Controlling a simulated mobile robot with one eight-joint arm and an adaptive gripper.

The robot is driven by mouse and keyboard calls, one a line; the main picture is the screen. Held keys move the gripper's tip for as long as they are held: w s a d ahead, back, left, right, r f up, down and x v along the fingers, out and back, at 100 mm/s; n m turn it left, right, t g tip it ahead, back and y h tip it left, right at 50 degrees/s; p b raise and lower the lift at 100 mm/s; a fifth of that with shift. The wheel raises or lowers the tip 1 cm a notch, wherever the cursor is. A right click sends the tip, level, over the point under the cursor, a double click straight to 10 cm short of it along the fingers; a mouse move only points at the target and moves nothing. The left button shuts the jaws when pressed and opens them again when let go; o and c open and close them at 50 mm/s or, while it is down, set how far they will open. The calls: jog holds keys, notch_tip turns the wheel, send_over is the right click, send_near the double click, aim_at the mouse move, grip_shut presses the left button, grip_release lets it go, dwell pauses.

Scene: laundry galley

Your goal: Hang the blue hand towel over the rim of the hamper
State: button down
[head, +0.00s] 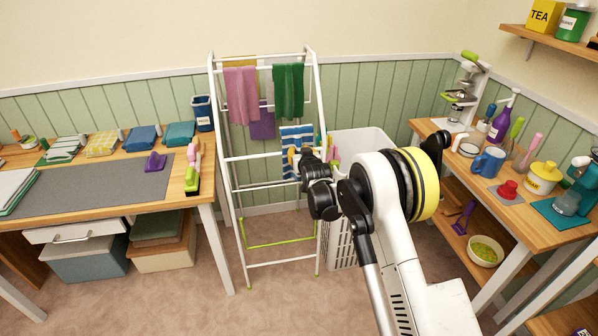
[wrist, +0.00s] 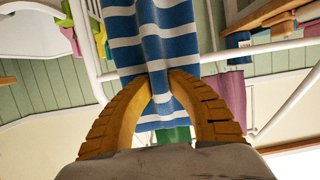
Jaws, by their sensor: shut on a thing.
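The blue hand towel, with white stripes, hangs at the right side of the white drying rack (head: 230,160) in the head view (head: 297,139). In the wrist view the towel (wrist: 158,40) is pinched between the yellow fingers of my gripper (wrist: 162,84). Whether it still rests on a rack rail is unclear. The white hamper (head: 343,235) stands on the floor right of the rack, its front partly hidden by my arm. Its white edge also appears at the upper left of the wrist view (wrist: 32,38). In the head view my arm hides most of my gripper.
Pink (head: 241,95), green (head: 288,90) and purple (head: 262,124) towels hang on the rack. A wooden table with a grey mat (head: 100,190) and folded cloths stands at left. A wooden counter (head: 520,220) with bottles and a blue mug (head: 488,160) stands at right, near my arm.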

jog(key=s+d+b, duration=0.1)
jog(key=s+d, duration=0.1)
jog(key=s, duration=0.5)
dwell(0.5)
jog(key=shift+s, duration=0.1)
